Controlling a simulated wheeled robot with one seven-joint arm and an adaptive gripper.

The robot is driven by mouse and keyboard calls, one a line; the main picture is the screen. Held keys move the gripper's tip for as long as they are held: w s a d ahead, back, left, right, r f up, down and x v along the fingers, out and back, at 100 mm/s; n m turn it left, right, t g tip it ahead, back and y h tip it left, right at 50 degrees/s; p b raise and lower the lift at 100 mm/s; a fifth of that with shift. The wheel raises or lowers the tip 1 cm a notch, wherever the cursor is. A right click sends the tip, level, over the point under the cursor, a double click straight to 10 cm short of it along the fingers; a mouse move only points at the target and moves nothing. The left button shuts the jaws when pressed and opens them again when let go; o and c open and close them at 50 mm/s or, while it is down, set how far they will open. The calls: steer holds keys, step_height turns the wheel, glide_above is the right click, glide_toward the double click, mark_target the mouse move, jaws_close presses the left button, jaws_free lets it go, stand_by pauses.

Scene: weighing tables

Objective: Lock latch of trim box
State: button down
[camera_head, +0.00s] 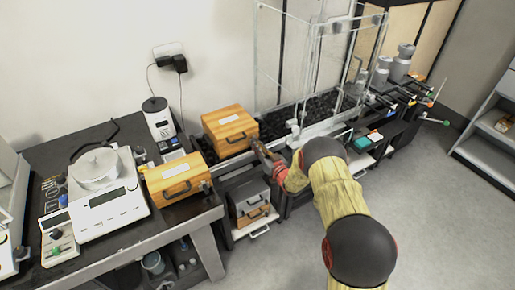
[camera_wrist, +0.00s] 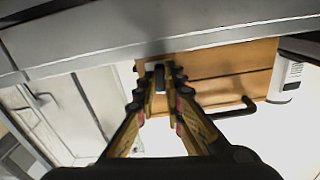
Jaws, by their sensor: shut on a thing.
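Two wooden boxes with dark handles stand on the tables; I cannot tell from any readable label which is the trim box. The rear one (camera_head: 230,122) is beside my gripper (camera_head: 261,149), at its right front corner. The front one (camera_head: 178,174) is further left. In the wrist view, my gripper (camera_wrist: 160,80) reaches to a wooden front (camera_wrist: 215,75) with a dark handle (camera_wrist: 240,108). Its fingers are closed around a small dark and grey piece, seemingly the latch (camera_wrist: 158,74), at one end of that front. The fingers hide part of it.
A balance (camera_head: 106,200) stands on the left table. A clear glass enclosure (camera_head: 310,60) rises behind my gripper. A grey edge (camera_wrist: 150,45) crosses the wrist view close to the fingertips. Open floor lies at right.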

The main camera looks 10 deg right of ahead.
steer(key=shift+f+n, duration=0.15)
steer(key=shift+n, duration=0.45)
steer(key=shift+n+b, duration=0.3)
steer(key=shift+b, duration=0.05)
steer(key=c, duration=2.2)
jaws_free()
steer(key=shift+o, duration=0.2)
steer(key=v, duration=1.2)
